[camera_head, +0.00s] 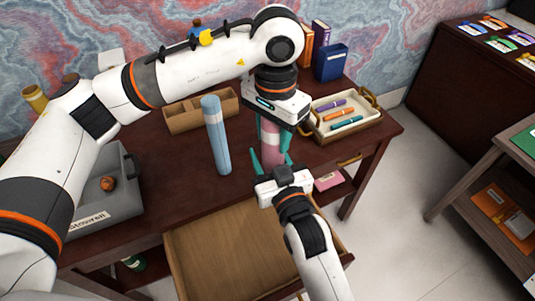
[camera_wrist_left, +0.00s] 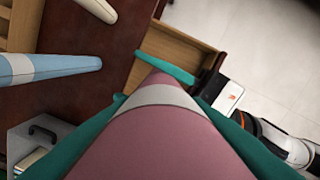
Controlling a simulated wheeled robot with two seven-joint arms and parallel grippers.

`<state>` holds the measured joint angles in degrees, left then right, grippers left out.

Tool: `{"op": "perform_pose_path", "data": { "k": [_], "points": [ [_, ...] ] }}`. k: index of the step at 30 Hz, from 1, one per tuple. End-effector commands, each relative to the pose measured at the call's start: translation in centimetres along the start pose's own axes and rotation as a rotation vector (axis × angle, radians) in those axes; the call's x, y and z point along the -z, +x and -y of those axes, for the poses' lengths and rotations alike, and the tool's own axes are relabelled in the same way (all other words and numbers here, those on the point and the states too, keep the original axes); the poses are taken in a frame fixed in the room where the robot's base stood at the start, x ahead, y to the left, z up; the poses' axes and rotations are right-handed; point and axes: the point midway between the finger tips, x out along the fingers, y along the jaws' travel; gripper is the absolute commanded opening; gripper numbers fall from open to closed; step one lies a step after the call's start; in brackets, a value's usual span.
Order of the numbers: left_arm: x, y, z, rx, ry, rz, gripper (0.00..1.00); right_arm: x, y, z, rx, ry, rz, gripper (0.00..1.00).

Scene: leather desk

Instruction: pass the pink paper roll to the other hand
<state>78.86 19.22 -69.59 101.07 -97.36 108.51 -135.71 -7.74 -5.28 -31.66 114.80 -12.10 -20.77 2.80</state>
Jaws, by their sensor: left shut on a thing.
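The pink paper roll (camera_head: 269,139), with a pale band, stands upright in the air near the desk's front right. My left gripper (camera_head: 271,122) points down from above and is shut on its upper part. In the left wrist view the roll (camera_wrist_left: 160,135) fills the foreground between teal fingers. My right gripper (camera_head: 271,164) comes up from below, its teal fingers apart on either side of the roll's lower part. In the left wrist view one of its fingers (camera_wrist_left: 165,69) shows past the roll; the other is hidden. The roll's lower end is partly hidden.
A blue roll (camera_head: 216,138) stands left of the pink one. An open drawer (camera_head: 225,250) juts out at the front. A tray of markers (camera_head: 345,132) is at right, a wooden divided box (camera_head: 185,115) behind, and a grey bin (camera_head: 115,205) at left.

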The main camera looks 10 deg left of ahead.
Motion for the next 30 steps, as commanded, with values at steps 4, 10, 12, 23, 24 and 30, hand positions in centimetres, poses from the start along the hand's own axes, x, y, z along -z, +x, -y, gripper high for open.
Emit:
{"op": "perform_pose_path", "data": {
  "k": [4, 10, 12, 23, 24, 30],
  "points": [
    [-0.2, -0.1, 0.1, 0.003, -0.001, 0.009, 0.01, -0.1, 0.0, -0.3, -0.006, 0.002, 0.002, 0.18],
    [-0.2, -0.1, 0.1, 0.004, 0.000, 0.010, 0.66, -0.1, 0.0, -0.3, -0.007, 0.002, 0.004, 0.15],
    [-0.2, -0.1, 0.1, 0.004, 0.000, 0.009, 0.67, -0.1, 0.0, -0.3, -0.006, 0.002, 0.003, 0.15],
    [-0.2, -1.3, 0.0, 0.001, 0.000, 0.009, 0.67, -0.1, 0.0, -0.2, -0.004, 0.001, 0.003, 0.15],
    [-0.2, -1.9, 0.1, 0.002, 0.000, 0.010, 0.67, -0.1, 0.0, -0.2, -0.004, 0.001, 0.003, 0.15],
    [-0.2, -6.2, 0.0, 0.001, -0.002, 0.013, 0.67, -0.1, 0.0, -0.2, -0.004, 0.001, 0.003, 0.15]
  ]
}}
